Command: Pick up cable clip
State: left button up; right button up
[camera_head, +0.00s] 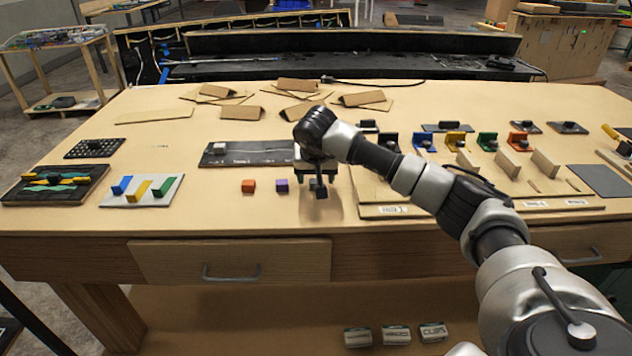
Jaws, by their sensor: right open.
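My right gripper (317,182) hangs open, pointing down, close above the front middle of the wooden table (400,104). A small dark piece (319,190) shows at its fingertips; I cannot tell whether it is a cable clip or part of the gripper. To the left of the gripper, a small purple block (282,186) and a small orange block (248,186) sit apart on the table. No thing can be surely named as the cable clip at this size. My left gripper is out of the picture.
A dark panel (245,156) lies behind the blocks. A white board (142,202) with coloured bars is at left. Cardboard pieces (240,112) lie at the back. Bare table surrounds the small blocks.

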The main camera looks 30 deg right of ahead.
jog(key=shift+w+d+f, duration=0.15)
jog(key=shift+f, duration=0.3)
jog(key=shift+c, duration=0.2)
jog(key=c, duration=1)
jog(key=shift+o, duration=0.2)
jog(key=shift+r, duration=0.1)
